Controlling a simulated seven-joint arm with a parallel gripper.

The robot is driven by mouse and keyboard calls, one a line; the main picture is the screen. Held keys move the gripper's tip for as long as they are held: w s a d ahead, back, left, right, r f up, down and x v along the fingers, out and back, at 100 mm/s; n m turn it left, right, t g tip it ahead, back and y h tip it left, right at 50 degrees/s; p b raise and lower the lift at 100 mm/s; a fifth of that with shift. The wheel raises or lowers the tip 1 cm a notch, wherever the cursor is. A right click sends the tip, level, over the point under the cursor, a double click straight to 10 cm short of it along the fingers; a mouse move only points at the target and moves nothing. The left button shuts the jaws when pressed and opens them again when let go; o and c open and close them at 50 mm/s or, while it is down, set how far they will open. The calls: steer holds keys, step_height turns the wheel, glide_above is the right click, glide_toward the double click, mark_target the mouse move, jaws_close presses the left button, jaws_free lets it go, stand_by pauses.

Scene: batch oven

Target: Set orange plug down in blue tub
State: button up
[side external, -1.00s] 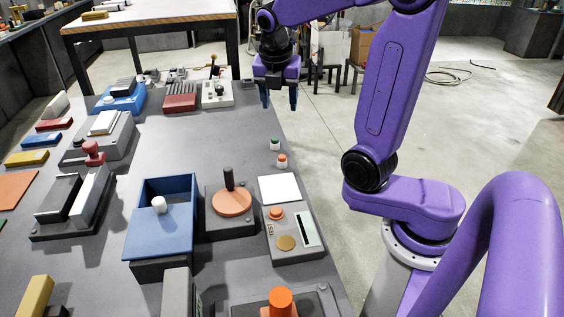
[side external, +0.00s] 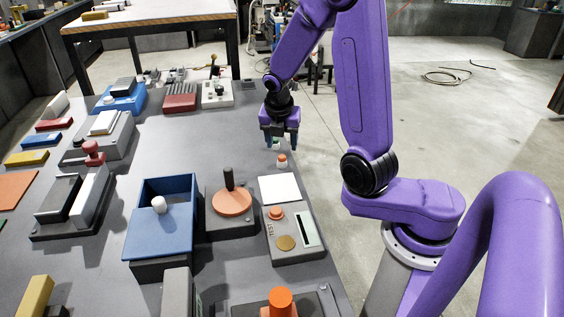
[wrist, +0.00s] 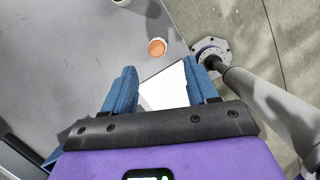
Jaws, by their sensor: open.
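The orange plug (side external: 282,160), a small white piece with an orange top, stands upright on the grey bench near its right edge. It also shows in the wrist view (wrist: 157,47), just beyond my fingertips. My gripper (side external: 281,141) is open and empty, pointing down above the bench close to the plug; its two blue fingers (wrist: 160,75) are spread apart. The blue tub (side external: 193,190) stands left of the plug and nearer the side camera. A blue panel with a white knob covers its near part; its far part looks open, the floor shaded.
A green-topped piece (side external: 276,142) stands behind the plug, partly hidden by my gripper. A white square pad (side external: 279,188) and a grey test box (side external: 296,237) lie nearer. An orange disc with a black handle (side external: 231,201) stands between tub and test box.

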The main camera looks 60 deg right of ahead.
mark_target(282, 157)
steer(key=shift+x, duration=3.45)
steer(key=shift+w, duration=0.2)
steer(key=shift+c, duration=0.3)
jaws_close()
